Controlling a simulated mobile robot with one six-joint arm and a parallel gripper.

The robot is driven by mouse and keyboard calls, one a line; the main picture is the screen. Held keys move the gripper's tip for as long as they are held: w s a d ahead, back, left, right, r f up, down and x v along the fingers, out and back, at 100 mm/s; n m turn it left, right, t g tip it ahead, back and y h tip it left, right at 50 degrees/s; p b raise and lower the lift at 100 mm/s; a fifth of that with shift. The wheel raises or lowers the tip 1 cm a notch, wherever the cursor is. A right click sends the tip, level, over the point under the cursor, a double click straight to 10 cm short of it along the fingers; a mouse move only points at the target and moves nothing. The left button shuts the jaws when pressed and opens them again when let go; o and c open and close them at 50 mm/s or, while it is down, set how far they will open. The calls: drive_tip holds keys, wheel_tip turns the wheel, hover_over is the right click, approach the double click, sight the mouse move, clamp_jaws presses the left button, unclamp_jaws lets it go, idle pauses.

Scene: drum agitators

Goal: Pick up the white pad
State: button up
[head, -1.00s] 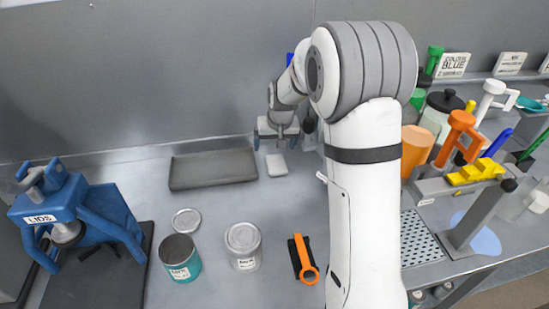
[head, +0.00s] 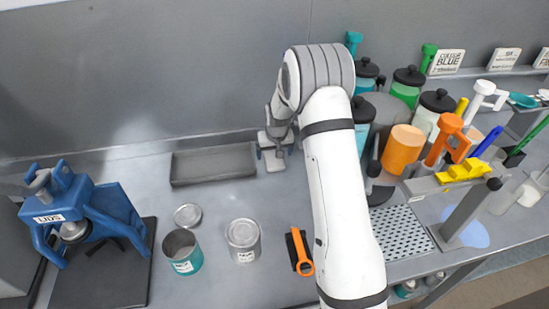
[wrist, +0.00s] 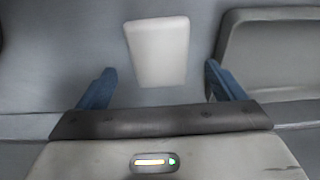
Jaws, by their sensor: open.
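The white pad (wrist: 157,52) lies flat on the grey bench in the wrist view. It is a small block with rounded corners, a little beyond my fingertips and between their lines. My gripper (wrist: 160,85) is open, with a blue finger on each side and nothing between them. In the head view my gripper (head: 275,152) is low at the back of the bench, right of the grey tray. The pad (head: 274,163) shows there just at the gripper, partly hidden by it. I cannot tell the exact height of the fingers above the bench.
A shallow grey tray (head: 213,164) lies close beside the pad; its rim (wrist: 222,45) shows in the wrist view. Several jars crowd the right. The wall is close behind.

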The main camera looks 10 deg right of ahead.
sight(274, 160)
drive_tip(key=shift+p+x, duration=0.3)
drive_tip(key=shift+x, duration=1.15)
drive_tip(key=c, duration=1.1)
